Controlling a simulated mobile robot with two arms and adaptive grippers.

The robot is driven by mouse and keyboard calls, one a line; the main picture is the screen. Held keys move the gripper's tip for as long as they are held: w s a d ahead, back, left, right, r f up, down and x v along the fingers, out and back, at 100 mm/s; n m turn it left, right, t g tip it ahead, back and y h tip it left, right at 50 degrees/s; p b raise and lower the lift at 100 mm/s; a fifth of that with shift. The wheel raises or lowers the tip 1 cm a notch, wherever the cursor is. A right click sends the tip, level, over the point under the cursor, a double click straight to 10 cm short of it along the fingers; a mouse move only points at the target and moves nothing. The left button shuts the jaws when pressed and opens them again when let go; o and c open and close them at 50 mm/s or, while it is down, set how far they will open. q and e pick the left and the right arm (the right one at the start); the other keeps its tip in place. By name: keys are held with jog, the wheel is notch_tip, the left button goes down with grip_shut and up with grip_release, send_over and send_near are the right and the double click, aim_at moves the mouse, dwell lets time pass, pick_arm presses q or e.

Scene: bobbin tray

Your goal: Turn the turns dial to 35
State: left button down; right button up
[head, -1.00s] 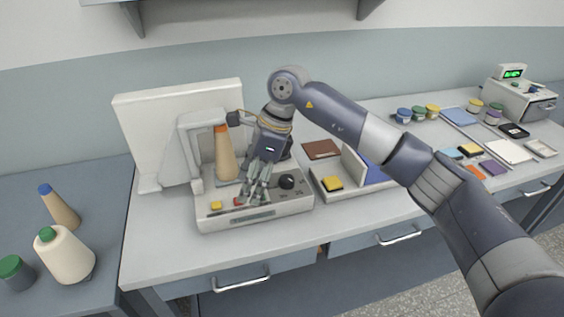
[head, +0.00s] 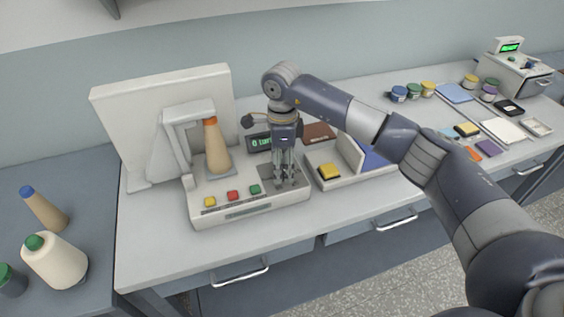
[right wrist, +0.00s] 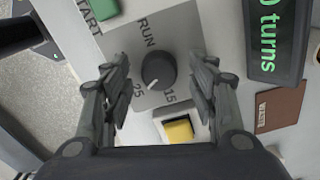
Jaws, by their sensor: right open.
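The turns dial (right wrist: 159,70) is a round black knob on a grey plate of the winder's panel. In the right wrist view it lies between the two fingers of my right gripper (right wrist: 161,83), with space on both sides. The printed 25 and 15 show near it; I cannot tell its exact setting. In the head view my right gripper (head: 285,182) points down over the right end of the winder (head: 228,214) and hides the dial. It is open and empty. The display (right wrist: 272,35) reads 0 turns in green. My left gripper is out of view.
Yellow, red and green buttons (head: 233,196) sit left of the dial. A tan cone (head: 216,150) stands on the winder under a white arm. The counter front is clear.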

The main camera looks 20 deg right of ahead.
jog(key=shift+f, duration=0.3)
jog(key=shift+c, duration=1.2)
jog(key=c, duration=0.8)
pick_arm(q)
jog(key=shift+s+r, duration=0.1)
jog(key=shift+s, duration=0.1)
pick_arm(e)
jog(key=shift+c, duration=0.2)
